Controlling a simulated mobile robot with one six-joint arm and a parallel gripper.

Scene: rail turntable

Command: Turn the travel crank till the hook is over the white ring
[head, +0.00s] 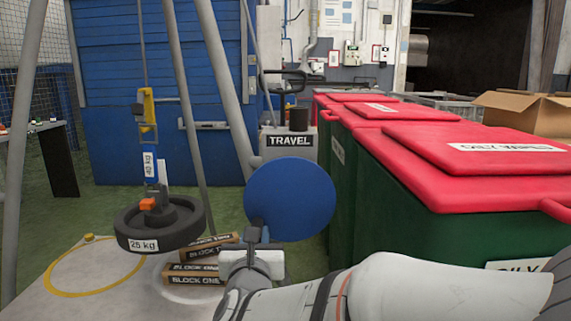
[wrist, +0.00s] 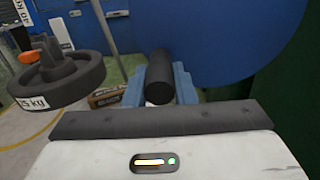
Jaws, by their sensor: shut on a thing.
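The travel crank is a blue disc (head: 290,200) in front of the post marked TRAVEL (head: 290,141). My gripper (head: 256,238) is at the disc's lower left edge. In the wrist view its blue fingers are shut on the dark crank handle (wrist: 159,80). The yellow hook (head: 148,108) hangs on a line at left, with a blue 40 kg tag below it. Under it a dark 25 kg weight (head: 160,232) with an orange top hangs in line. The white ring (head: 182,299) lies on the pale floor plate, partly hidden by blocks, right of the weight.
A yellow ring (head: 80,295) marks the plate at left. Wooden blocks marked BLOCK ONE (head: 194,280) and BLOCK TWO (head: 207,252) lie by the weight. Grey frame legs (head: 225,90) stand behind. Green bins with red lids (head: 470,150) crowd the right.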

